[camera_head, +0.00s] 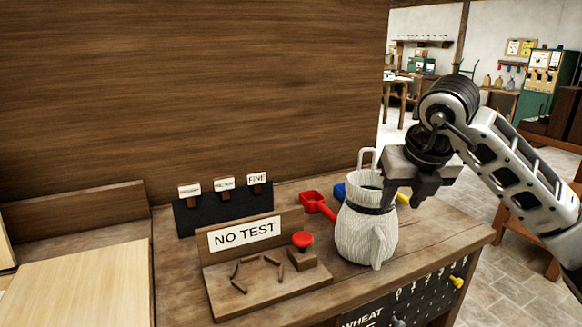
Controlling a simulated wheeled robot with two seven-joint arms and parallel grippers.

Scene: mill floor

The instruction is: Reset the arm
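My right arm (510,165) comes in from the right edge and bends down at the wrist. My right gripper (406,194) is at the upper right side of a white ribbed jug (365,233). The jug stands upright on the wooden bench. My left gripper is not in view.
On the bench (455,220) are a red scoop (318,204), a blue item (340,191), a "NO TEST" board (243,234) with a red knob (302,240), and a dark holder (217,210) with labels. A wooden wall stands behind. Stone floor (510,262) is open at right.

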